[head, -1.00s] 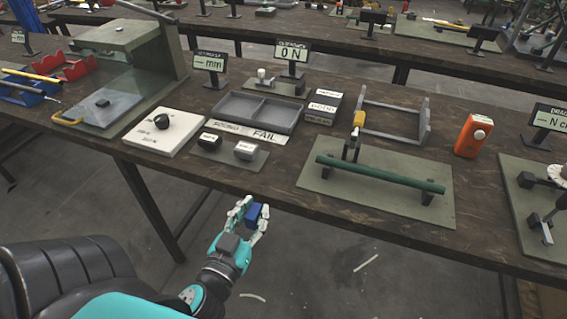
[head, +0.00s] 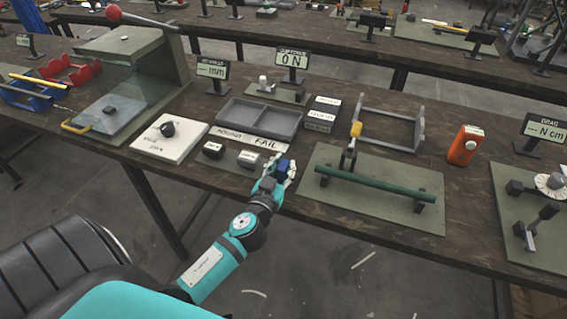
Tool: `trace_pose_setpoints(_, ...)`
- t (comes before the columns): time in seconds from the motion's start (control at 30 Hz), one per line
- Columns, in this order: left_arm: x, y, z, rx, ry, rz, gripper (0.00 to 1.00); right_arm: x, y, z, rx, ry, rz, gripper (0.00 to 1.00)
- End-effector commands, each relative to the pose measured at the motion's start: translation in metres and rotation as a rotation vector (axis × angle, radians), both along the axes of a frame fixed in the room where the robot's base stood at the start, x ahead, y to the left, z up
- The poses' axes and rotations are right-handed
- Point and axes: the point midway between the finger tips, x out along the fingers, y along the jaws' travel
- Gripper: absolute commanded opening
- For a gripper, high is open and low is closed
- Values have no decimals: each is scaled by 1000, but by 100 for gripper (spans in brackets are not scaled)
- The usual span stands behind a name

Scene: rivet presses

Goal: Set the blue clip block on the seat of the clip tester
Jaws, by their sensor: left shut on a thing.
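The small blue clip block (head: 283,172) is held between the fingers of my left gripper (head: 279,170). The gripper is shut on it, and the fingers hide part of it. They are over the front part of the bench, just right of the small grey-green pad. A small device on a green base (head: 277,92), with a white-topped part, stands behind the grey tray beside the "0 N" display (head: 292,59); it appears to be the clip tester. Its seat is too small to make out clearly. My right gripper is not in view.
The two-compartment grey tray (head: 258,104) with a FAIL label lies between my gripper and that device. A green bar fixture (head: 375,186) is right of my gripper.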

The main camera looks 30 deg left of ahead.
Motion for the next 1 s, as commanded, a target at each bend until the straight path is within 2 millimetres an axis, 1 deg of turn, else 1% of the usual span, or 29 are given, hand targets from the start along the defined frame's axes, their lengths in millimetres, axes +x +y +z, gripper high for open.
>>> trace_pose_setpoints(0.03, 1, 0, 1, 0, 1, -1, 0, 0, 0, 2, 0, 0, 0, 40)
trace_pose_setpoints(0.23, 1, 0, 0, -1, 1, -1, 0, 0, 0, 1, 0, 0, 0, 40)
trace_pose_setpoints(0.4, 0, 0, -6, 0, 1, -1, 0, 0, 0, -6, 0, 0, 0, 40)
trace_pose_setpoints(0.43, 1, 0, -5, 0, 0, -1, 25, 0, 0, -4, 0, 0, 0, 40)
trace_pose_setpoints(0.6, 0, 0, -4, 0, 1, -1, 46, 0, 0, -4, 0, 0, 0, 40)
trace_pose_setpoints(0.87, 0, 0, -4, 0, 1, -1, 46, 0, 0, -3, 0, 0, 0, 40)
trace_pose_setpoints(1.0, 0, 0, -3, 4, 2, -2, 46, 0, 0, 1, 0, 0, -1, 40)
